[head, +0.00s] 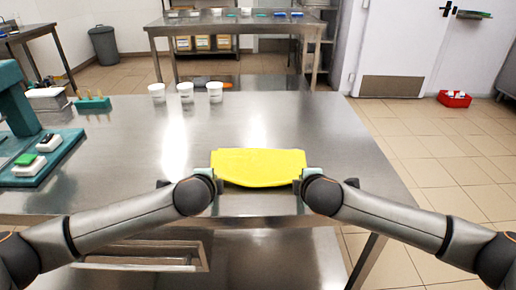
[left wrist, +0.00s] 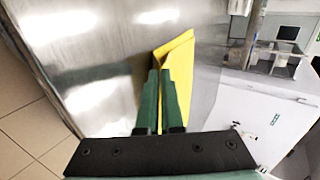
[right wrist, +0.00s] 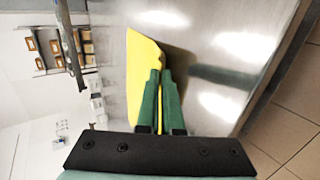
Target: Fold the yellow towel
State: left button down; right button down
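The steel table (head: 300,120) is clear around the towel. Three white cups (head: 186,92) stand at its back. A green rack (head: 93,104) and a teal device (head: 35,150) are on the left. A red bin (head: 454,98) is on the floor at right.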

pick_arm(q)
jog(key=c, duration=0.7)
grip_release()
pick_arm(e)
jog(key=c, duration=0.7)
grip_release()
pick_arm(q)
jog(key=s+r, duration=0.2)
jog(key=r, duration=0.1)
jog(key=s+r, duration=0.2)
jog(key=r, duration=0.1)
jog(key=s+r, duration=0.2)
jog(key=r, duration=0.1)
pick_arm(e)
jog(key=s+r, duration=0.2)
jog(key=r, duration=0.1)
jog(key=s+r, duration=0.2)
jog(key=r, duration=0.1)
jog(key=s+r, duration=0.2)
jog(key=r, duration=0.1)
